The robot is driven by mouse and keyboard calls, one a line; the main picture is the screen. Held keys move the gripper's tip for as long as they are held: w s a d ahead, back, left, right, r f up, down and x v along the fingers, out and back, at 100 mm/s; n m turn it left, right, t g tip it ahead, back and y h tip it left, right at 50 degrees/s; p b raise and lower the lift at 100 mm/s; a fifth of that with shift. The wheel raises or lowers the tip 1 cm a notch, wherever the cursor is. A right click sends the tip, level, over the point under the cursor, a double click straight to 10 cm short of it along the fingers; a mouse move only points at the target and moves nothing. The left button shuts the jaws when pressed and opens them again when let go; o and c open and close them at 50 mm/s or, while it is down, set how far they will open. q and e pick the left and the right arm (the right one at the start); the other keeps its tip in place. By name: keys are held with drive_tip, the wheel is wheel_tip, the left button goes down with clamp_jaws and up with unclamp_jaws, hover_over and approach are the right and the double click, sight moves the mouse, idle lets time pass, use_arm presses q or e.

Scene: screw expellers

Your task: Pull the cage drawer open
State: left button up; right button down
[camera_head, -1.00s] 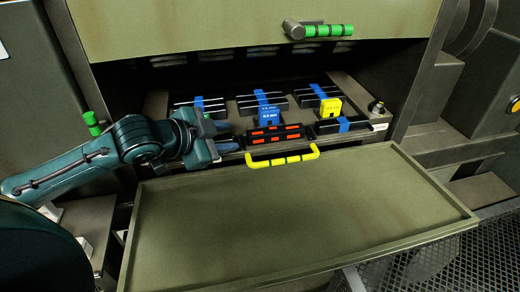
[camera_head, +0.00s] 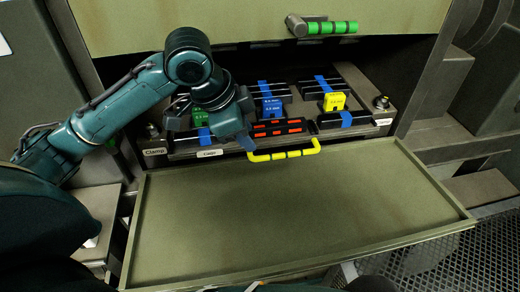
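The cage drawer shows as a dark metal front with a small "Cage" label (camera_head: 209,153) and a yellow handle (camera_head: 288,154) at the inner edge of the olive tray. The drawer sits back in the opening, and I see no clear gap from it being pulled out. My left gripper (camera_head: 238,134) points down at the left end of the yellow handle. One blue fingertip is beside or against the handle's left end; contact is unclear. The hand hides its other finger, so its opening cannot be judged. My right gripper is not in view.
Black racks with blue strips, green, blue and yellow blocks (camera_head: 334,101), and a red-marked black part (camera_head: 278,127) stand behind the handle. The olive tray (camera_head: 300,215) in front is bare. A green-handled bar (camera_head: 325,27) is on the panel above.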

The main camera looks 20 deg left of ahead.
sight(263, 156)
use_arm(q)
drive_tip(key=x, duration=0.8)
drive_tip(key=shift+w+f, duration=0.1)
drive_tip(key=shift+f, duration=0.05)
clamp_jaws()
idle(0.3)
